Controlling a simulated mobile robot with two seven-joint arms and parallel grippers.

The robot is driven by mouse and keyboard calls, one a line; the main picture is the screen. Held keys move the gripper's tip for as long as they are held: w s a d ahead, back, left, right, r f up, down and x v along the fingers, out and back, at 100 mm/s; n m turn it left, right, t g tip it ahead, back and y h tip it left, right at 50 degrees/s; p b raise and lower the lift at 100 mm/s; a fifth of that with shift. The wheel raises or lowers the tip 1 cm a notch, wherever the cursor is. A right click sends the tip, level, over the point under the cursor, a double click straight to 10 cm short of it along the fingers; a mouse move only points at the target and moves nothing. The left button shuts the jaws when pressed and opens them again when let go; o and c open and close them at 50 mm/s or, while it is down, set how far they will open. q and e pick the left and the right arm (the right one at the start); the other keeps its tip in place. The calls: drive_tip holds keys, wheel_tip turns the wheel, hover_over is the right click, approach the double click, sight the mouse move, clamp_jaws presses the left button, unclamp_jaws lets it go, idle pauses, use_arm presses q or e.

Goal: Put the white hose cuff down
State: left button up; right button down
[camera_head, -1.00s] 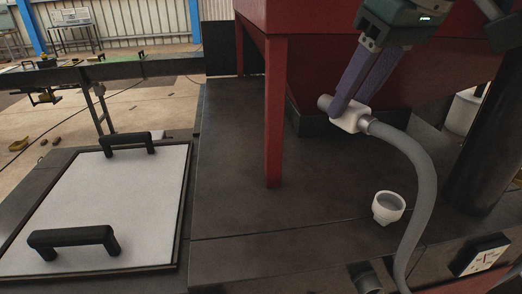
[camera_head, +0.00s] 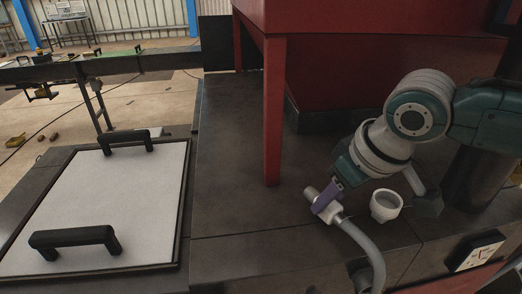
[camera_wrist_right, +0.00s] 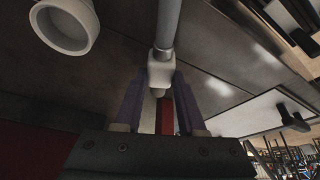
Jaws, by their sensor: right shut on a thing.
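The white hose cuff (camera_head: 337,217) is at the end of a grey ribbed hose (camera_head: 368,247), low over the dark work surface (camera_head: 235,205). I cannot tell whether it touches the surface. My right gripper (camera_head: 322,207) has its purple fingers shut on the cuff from above. In the right wrist view, the cuff (camera_wrist_right: 161,68) sits between the two fingertips (camera_wrist_right: 161,80), with the hose (camera_wrist_right: 168,25) running away upward. My left gripper is not in view.
A white round cup (camera_head: 386,206) stands just right of the cuff. A red post (camera_head: 273,120) rises behind left, under a red housing (camera_head: 380,60). A dial box (camera_head: 474,250) is at the right front. A white panel (camera_head: 95,200) with two black handles lies left. Surface left of the cuff is clear.

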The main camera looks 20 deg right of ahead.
drive_tip(key=shift+f, duration=0.8)
drive_tip(key=shift+f, duration=0.2)
drive_tip(key=c, duration=0.5)
unclamp_jaws()
drive_tip(key=shift+r, duration=0.1)
